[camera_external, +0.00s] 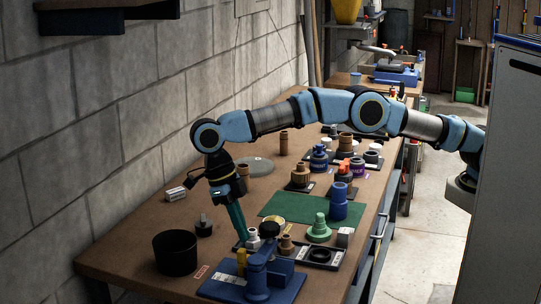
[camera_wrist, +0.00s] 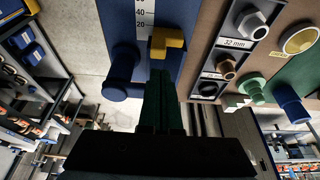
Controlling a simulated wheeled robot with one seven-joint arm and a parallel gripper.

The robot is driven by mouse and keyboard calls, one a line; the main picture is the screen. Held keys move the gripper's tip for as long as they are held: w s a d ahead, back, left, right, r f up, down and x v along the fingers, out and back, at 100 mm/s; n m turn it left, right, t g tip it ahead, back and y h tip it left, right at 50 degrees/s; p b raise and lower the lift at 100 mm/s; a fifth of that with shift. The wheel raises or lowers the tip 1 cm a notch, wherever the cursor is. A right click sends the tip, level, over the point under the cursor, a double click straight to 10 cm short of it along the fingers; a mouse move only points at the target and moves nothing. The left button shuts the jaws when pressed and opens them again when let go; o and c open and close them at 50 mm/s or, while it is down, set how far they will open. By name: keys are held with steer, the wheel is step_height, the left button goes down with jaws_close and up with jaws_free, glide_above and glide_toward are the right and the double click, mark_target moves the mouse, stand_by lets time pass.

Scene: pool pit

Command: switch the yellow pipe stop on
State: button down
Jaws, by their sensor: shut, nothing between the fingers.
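The yellow pipe stop (camera_external: 241,258) is a small upright piece on a blue base plate (camera_external: 288,291) at the front of the bench. In the wrist view it is an L-shaped yellow piece (camera_wrist: 166,42) beside a white scale marked 20 to 40. A blue cylindrical part (camera_wrist: 122,70) stands left of it there. My gripper (camera_external: 242,238) points down, with its green fingers together and empty, just behind and above the yellow stop. In the wrist view the fingertips (camera_wrist: 159,74) end close to the stop. I cannot tell whether they touch it.
A black cup (camera_external: 175,253) stands to the left. A dark tray (camera_external: 320,256) with nuts and fittings lies close on the right, with a green stepped part (camera_external: 319,229) behind it. A green mat (camera_external: 290,210) lies farther back. The wall runs along the left.

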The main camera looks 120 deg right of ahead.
mark_target(244, 250)
steer(key=shift+p+x, duration=0.55)
steer(key=shift+x, duration=1.85)
steer(key=shift+w+d+r+p, duration=0.15)
steer(key=shift+w+d+p, duration=0.25)
steer(key=shift+w+p, duration=0.15)
steer(key=shift+w+d+p, duration=0.65)
steer(key=shift+w+d, duration=0.05)
steer(key=shift+d, duration=0.15)
